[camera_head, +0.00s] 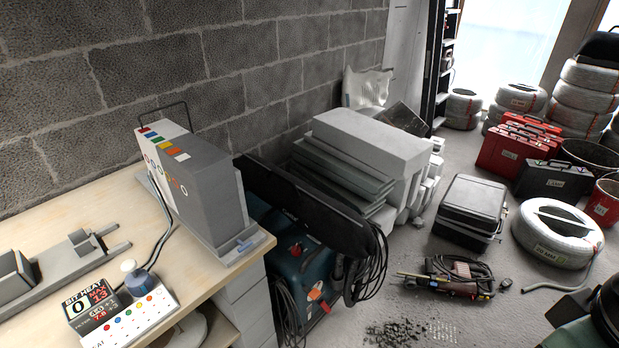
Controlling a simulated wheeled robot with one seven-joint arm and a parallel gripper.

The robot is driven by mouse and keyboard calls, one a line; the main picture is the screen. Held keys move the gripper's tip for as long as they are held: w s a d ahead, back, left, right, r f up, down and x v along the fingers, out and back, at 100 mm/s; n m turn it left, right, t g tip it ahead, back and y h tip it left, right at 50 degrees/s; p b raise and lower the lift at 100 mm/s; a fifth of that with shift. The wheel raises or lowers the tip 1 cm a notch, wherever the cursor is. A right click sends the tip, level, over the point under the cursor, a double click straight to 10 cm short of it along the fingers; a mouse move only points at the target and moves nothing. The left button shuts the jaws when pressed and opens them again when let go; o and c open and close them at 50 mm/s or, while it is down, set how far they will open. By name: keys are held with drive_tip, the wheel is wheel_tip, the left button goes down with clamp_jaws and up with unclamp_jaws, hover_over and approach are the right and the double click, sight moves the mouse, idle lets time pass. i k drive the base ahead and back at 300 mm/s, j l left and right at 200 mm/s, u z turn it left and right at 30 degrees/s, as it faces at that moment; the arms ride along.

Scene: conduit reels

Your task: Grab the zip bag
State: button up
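I cannot make out a zip bag for certain. A pale, crumpled, sheet-like thing (367,88) stands against the block wall at the back, behind the grey stacked blocks; it is too small to tell whether it is a bag. My gripper is not in view.
A wooden workbench (60,208) at left holds a grey case (205,190), a labelled control box (128,325) and a grey clamp-like fixture (80,245). Black cases (470,207), a white coil (557,233), a corded tool (450,277) and dark debris (397,333) lie on the floor.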

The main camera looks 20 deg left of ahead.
sight(339, 227)
drive_tip(key=i+l+u, duration=0.1)
drive_tip(key=i+u, duration=0.25)
drive_tip(key=i+l+u, duration=0.3)
drive_tip(key=i, duration=0.3)
drive_tip(key=i+l+u, duration=0.15)
drive_tip(key=u, duration=0.35)
drive_tip(key=i+l+u, duration=0.3)
drive_tip(key=u, duration=0.15)
drive_tip(key=i+l+u, duration=0.2)
drive_tip(key=l+u, duration=0.15)
drive_tip(key=u, duration=0.15)
drive_tip(key=i+l+u, duration=0.15)
drive_tip(key=l+u, duration=0.75)
drive_tip(key=l, duration=0.1)
